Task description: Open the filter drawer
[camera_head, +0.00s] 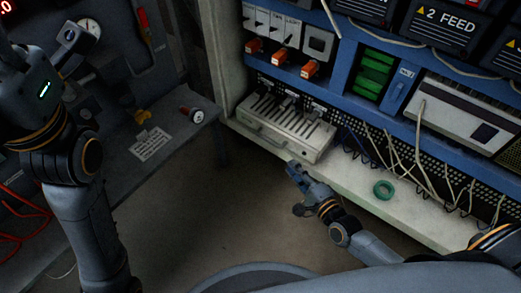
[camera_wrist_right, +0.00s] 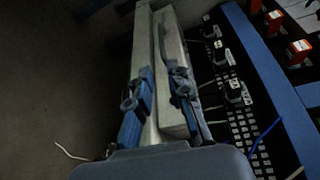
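The filter drawer appears to be the pale grey slotted box (camera_head: 285,128) low in the blue cabinet, with a bar handle on its front. It looks shut. My right gripper (camera_head: 297,187) is open and empty, just in front of the shelf edge, below the drawer's right end and apart from it. In the right wrist view, the fingers of my right gripper (camera_wrist_right: 154,88) are spread, with the pale drawer front (camera_wrist_right: 173,112) and its handle (camera_wrist_right: 162,42) beyond them. My left arm stands at the left; its fingertips cannot be made out clearly.
A green ring (camera_head: 384,190) lies on the pale shelf (camera_head: 345,177) to the right of the drawer. Loose cables hang beside it. Orange-handled switches (camera_head: 282,55) sit above the drawer. A grey bench (camera_head: 165,128) stands at left. The floor between is clear.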

